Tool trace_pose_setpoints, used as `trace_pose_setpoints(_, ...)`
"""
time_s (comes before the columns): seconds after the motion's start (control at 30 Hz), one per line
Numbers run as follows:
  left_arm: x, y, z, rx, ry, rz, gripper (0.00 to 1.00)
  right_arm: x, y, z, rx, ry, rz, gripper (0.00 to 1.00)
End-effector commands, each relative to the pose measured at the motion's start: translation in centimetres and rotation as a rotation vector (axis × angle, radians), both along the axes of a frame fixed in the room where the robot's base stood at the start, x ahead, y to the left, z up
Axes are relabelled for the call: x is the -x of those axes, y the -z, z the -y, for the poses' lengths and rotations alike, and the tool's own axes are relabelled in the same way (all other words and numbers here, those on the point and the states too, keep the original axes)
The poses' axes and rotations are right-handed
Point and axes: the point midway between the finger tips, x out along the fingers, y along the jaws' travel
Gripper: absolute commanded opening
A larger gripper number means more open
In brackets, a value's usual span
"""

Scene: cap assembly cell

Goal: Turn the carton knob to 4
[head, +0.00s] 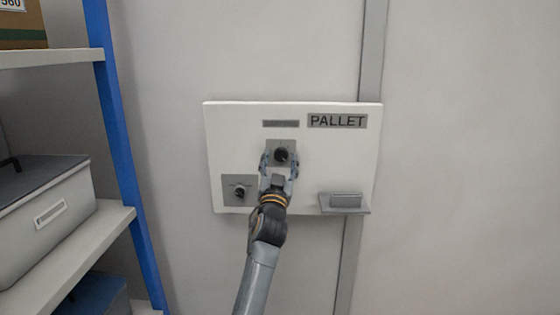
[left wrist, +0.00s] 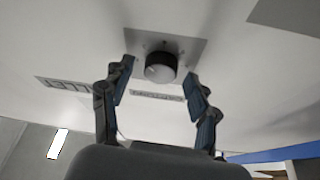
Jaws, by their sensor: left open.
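A white panel (head: 225,125) on the wall carries a black round knob (head: 281,154) on a grey square plate at its upper middle. This knob also shows in the left wrist view (left wrist: 160,67), with a light mark on its rim. I cannot read its setting or the small label above it (head: 281,123). My left gripper (head: 279,165) is open in front of this knob, one finger to each side. In the left wrist view its fingers (left wrist: 160,72) stand apart from the knob. My right gripper is not in view.
A second black knob (head: 239,192) sits on a grey plate at the panel's lower left. A "PALLET" sign (head: 338,121) is at upper right, and a small grey ledge (head: 344,203) juts out at lower right. A blue-post shelf (head: 122,150) with boxes stands at left.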

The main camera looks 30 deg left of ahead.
Motion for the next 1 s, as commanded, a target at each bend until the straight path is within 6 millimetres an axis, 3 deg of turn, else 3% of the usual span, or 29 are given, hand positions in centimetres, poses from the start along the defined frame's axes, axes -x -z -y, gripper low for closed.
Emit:
trace_pose_setpoints(0.1,0.0,0.0,0.0,0.0,0.0,0.0,0.6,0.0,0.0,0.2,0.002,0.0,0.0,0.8)
trace_pose_setpoints(0.37,0.0,0.0,0.0,0.0,0.0,0.0,0.07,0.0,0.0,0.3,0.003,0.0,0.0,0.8)
trace_pose_setpoints(0.67,0.1,-0.1,-0.1,-0.026,-0.001,-0.017,0.05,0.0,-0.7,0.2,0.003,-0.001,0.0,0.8)
trace_pose_setpoints(1.0,0.1,-0.6,-0.1,-0.204,0.0,-0.126,0.05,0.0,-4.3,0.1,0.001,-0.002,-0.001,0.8)
